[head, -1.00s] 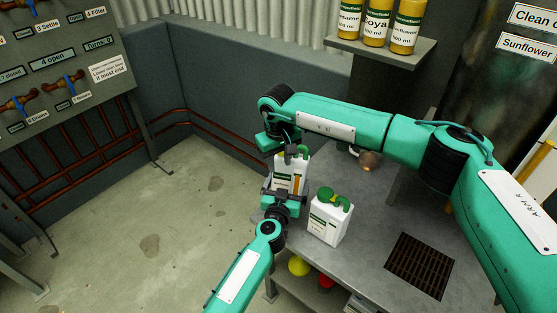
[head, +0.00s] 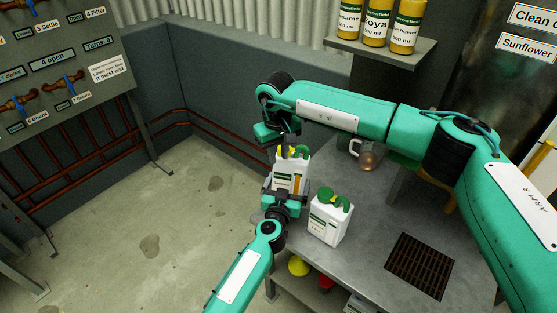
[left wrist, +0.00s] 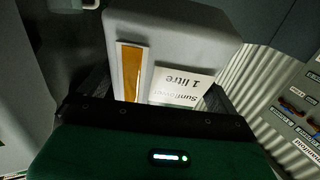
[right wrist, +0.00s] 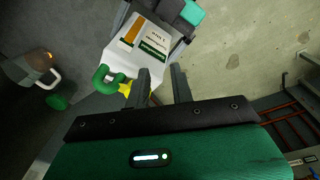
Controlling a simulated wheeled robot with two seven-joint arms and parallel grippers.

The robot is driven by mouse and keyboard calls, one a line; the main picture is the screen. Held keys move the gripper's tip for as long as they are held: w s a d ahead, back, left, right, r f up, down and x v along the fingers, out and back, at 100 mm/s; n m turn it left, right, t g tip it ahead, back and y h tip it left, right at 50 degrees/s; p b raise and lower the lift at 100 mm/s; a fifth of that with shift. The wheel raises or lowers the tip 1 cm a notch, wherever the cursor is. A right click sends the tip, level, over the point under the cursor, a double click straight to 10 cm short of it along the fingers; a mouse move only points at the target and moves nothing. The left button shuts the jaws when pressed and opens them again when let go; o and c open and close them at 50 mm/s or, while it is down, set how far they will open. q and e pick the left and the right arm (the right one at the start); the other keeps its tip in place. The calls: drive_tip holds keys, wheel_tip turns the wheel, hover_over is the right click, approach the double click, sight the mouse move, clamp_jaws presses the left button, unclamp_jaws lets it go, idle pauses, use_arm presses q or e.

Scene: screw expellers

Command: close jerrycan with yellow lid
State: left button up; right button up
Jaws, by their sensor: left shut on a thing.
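A white jerrycan (head: 291,173) with a green handle is upright at the table's far left edge. My left gripper (head: 285,192) is shut on its body; the left wrist view shows the can's grey-lit side (left wrist: 175,45) between the fingers, with a "Sunflower 1 litre" label. The yellow lid (head: 292,150) shows at the can's top, beside the green handle. In the right wrist view the yellow lid (right wrist: 125,88) is partly hidden by a finger, so its seating cannot be told. My right gripper (right wrist: 160,75) is open, its fingers apart and empty, close beside the lid.
A second white jerrycan (head: 328,222) with a green lid stands on the grey table (head: 370,225), right of the held one. A glass jug (head: 366,160) stands behind. A dark grate (head: 419,266) lies at the right. Yellow (head: 299,265) and red things sit below the tabletop.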

use_arm(q)
drive_tip(key=shift+r, duration=0.2)
use_arm(e)
wheel_tip(320, 180, up, 9)
drive_tip(key=shift+s+f, duration=0.15)
drive_tip(key=shift+s, duration=0.1)
drive_tip(key=shift+a, duration=0.1)
use_arm(q)
drive_tip(key=o, duration=1.5)
drive_tip(key=shift+s, duration=0.1)
drive_tip(key=shift+s+a+f, duration=0.1)
drive_tip(key=shift+s+a, duration=0.05)
drive_tip(key=shift+s, duration=0.35)
drive_tip(key=p+v, duration=0.2)
drive_tip(key=v, duration=1)
drive_tip(key=shift+s+p, duration=0.35)
use_arm(e)
wheel_tip(320, 180, up, 3)
drive_tip(key=shift+f, duration=0.1)
